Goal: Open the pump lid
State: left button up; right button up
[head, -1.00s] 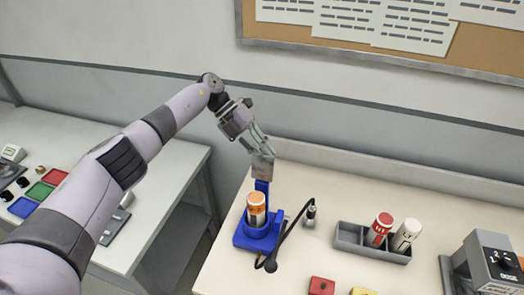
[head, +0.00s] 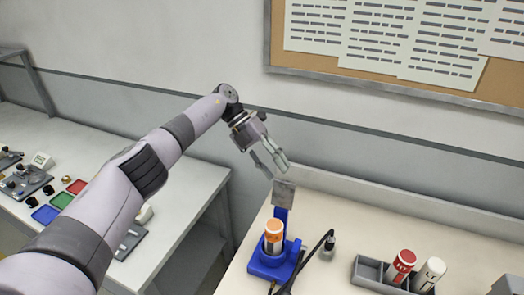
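The blue pump (head: 268,266) stands on the right-hand bench with an orange and white bottle (head: 273,240) seated in it. A grey square plate, which looks like the pump lid (head: 284,194), stands upright at the top of the blue post behind the bottle. My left gripper (head: 276,172) is just above and behind the plate, pointing down, with its fingers apart and nothing between them. A small gap seems to show between fingertips and plate; contact is hard to tell. My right gripper is not in view.
A black hose runs beside the pump near a small metal fitting (head: 328,248). A grey tray (head: 369,271) holds a red bottle (head: 402,265) and a white bottle (head: 430,272). The left bench (head: 185,185) carries coloured trays. A wall stands behind.

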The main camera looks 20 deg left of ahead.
pick_arm(q)
jog(key=v, duration=0.7)
jog(key=shift+a, duration=0.1)
dwell(0.4)
